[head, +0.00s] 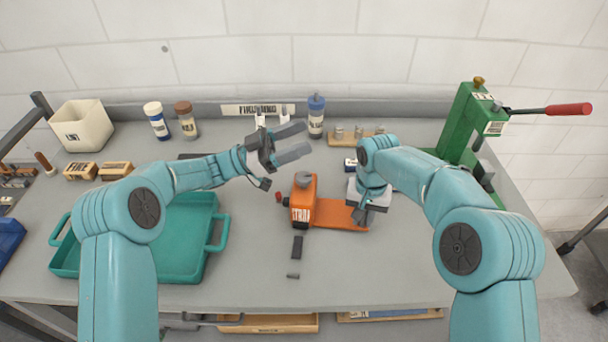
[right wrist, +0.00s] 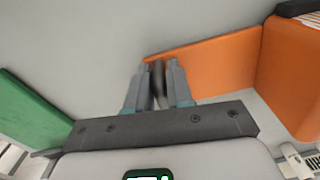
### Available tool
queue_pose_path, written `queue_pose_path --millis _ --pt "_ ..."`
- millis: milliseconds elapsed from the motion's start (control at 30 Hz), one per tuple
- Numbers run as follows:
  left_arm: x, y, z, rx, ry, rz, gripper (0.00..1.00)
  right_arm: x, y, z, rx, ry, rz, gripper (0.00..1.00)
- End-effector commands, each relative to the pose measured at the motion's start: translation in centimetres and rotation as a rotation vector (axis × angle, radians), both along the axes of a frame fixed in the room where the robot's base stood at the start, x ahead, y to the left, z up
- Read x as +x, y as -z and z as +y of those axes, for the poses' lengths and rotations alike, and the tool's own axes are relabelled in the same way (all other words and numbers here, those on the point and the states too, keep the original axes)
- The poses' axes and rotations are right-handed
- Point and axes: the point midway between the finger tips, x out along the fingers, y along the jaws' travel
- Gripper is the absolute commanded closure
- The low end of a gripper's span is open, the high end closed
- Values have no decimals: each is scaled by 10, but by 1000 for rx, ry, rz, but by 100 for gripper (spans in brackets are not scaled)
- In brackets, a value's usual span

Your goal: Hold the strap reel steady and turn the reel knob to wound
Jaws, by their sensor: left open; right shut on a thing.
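The strap reel (head: 301,207) is orange, with a lettered white label on its front and a flat orange base reaching right. Its grey reel knob (head: 304,180) sits on top; I cannot read its setting. My right gripper (head: 360,215) is at the right end of the base, shut on a dark upright part of the reel. In the right wrist view this dark part shows between the fingers (right wrist: 157,80), with the orange base (right wrist: 215,62) behind. My left gripper (head: 305,140) is open and empty, behind and above the knob, not touching it.
A teal tray (head: 148,275) lies left of the reel. A dark strip (head: 297,246) lies in front of it. A green press (head: 462,125) with a red handle stands right. The front middle table is mostly clear.

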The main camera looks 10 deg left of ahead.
Motion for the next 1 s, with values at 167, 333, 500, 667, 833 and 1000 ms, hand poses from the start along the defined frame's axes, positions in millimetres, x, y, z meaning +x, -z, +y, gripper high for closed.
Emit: queue_pose_path --millis 167,333,500,667,833,1000 --pt "-13 21 20 -7 -249 60 37 0 0 0 1 0 -1 100" --pt "-40 53 36 70 -467 145 37 0 0 0 1 0 -1 100" --pt "-75 83 46 182 -607 229 37 0 0 0 1 0 -1 100" --pt "-97 100 50 257 -666 276 37 0 0 0 0 0 -1 100" --pt "-97 105 45 281 -678 288 37 0 0 0 0 0 -1 100" --pt "-71 105 26 279 -674 287 37 0 0 0 1 0 -1 100"
